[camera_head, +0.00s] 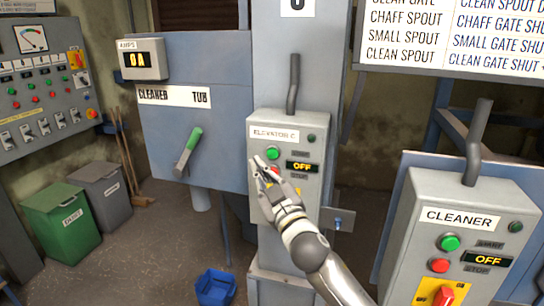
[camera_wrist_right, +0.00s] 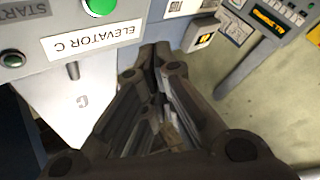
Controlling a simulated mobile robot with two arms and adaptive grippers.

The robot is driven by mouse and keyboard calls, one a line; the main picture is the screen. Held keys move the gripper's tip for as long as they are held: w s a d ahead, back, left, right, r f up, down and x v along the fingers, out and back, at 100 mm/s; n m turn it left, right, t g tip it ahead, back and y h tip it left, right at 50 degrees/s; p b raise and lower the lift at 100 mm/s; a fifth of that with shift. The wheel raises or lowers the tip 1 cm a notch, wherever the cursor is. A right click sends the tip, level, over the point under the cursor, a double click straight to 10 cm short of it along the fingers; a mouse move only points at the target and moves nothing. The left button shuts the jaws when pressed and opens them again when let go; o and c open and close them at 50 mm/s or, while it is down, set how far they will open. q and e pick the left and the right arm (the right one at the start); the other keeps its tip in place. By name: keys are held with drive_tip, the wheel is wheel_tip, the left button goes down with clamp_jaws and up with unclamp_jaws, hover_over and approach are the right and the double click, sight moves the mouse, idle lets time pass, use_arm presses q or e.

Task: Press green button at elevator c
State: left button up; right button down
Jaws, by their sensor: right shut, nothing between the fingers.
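The elevator C control box (camera_head: 259,127) is grey, with an "ELEVATOR C" label, and is mounted on the blue-grey column. Its round green button (camera_head: 272,153) sits just below the label, and the red button under it is partly hidden by my gripper. My right gripper (camera_head: 259,164) is shut and empty. In the head view its fingertips appear just below and left of the green button. In the right wrist view the green button (camera_wrist_right: 101,6) is at the top edge, apart from the fingertips (camera_wrist_right: 155,50); contact with the box is unclear. My left gripper is out of view.
An orange "OFF" display (camera_head: 302,167) is beside the buttons. A similar CLEANER box (camera_head: 403,238) stands at the right with its own green button (camera_head: 449,243). A green-handled lever (camera_head: 188,150) is at the left. A blue bucket (camera_head: 215,288) is on the floor.

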sight(271, 156)
drive_tip(key=shift+w+d+b, duration=0.25)
drive_tip(key=shift+w+d, duration=0.05)
drive_tip(key=shift+w, duration=0.7)
drive_tip(key=shift+w+d+b, duration=0.2)
drive_tip(key=shift+w+d, duration=0.15)
drive_tip(key=shift+w, duration=0.65)
drive_tip(key=shift+w+d+b, duration=0.25)
drive_tip(key=shift+w+d, duration=0.05)
drive_tip(key=shift+w, duration=0.7)
drive_tip(key=shift+w, duration=0.1)
drive_tip(key=shift+w+d, duration=0.1)
drive_tip(key=shift+w, duration=0.2)
drive_tip(key=shift+w+d, duration=0.2)
drive_tip(key=shift+w, duration=0.25)
drive_tip(key=shift+s, duration=0.1)
drive_tip(key=shift+s+a, duration=0.25)
drive_tip(key=shift+s, duration=0.5)
drive_tip(key=shift+p, duration=0.3)
